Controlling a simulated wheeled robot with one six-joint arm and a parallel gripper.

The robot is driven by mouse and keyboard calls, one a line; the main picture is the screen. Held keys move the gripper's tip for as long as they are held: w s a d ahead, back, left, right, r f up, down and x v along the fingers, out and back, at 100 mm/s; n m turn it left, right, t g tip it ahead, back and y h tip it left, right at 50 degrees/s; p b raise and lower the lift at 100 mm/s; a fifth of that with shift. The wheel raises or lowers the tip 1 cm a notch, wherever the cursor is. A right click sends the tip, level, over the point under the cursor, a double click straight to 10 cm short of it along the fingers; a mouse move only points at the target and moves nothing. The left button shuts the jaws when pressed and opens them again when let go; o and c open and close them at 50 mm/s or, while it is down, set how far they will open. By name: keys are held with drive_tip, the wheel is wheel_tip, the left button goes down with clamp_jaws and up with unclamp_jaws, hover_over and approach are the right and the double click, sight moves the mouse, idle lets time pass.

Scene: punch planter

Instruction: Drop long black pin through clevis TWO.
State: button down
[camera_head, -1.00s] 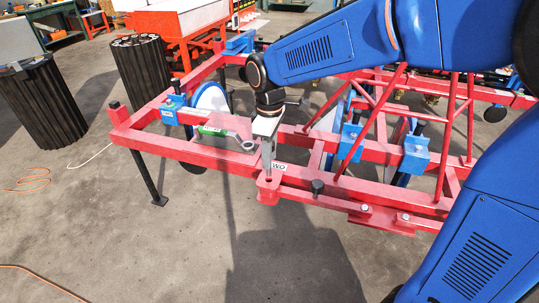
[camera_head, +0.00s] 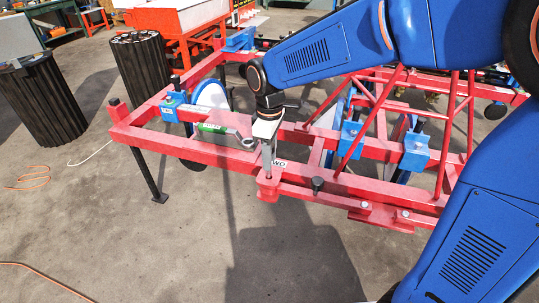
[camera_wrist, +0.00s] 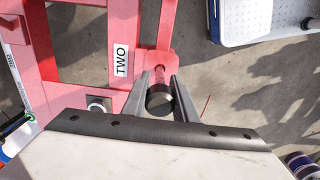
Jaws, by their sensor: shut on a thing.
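Clevis TWO (camera_head: 268,188) is a red bracket on the front rail of the red frame. It also shows in the wrist view (camera_wrist: 161,58), beside the white label "TWO" (camera_wrist: 121,60). My gripper (camera_head: 268,172) points down directly over this clevis. In the wrist view my gripper (camera_wrist: 161,82) is shut on the long black pin (camera_wrist: 159,99), with the pin's round dark head between the fingers. The pin's lower end lines up with the clevis in that view. I cannot tell whether its tip is inside the hole.
A second black-headed pin (camera_head: 317,184) stands in the rail to the right. A green-handled tool (camera_head: 222,131) lies on the red plate. Blue brackets (camera_head: 350,140) and slanted red bars rise behind. The floor in front is clear.

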sight(269, 177)
drive_tip(key=shift+f, duration=2.6)
drive_tip(key=c, duration=1.3)
unclamp_jaws()
drive_tip(key=shift+c, duration=0.2)
wheel_tip(269, 177, up, 17)
drive_tip(key=shift+r, duration=0.15)
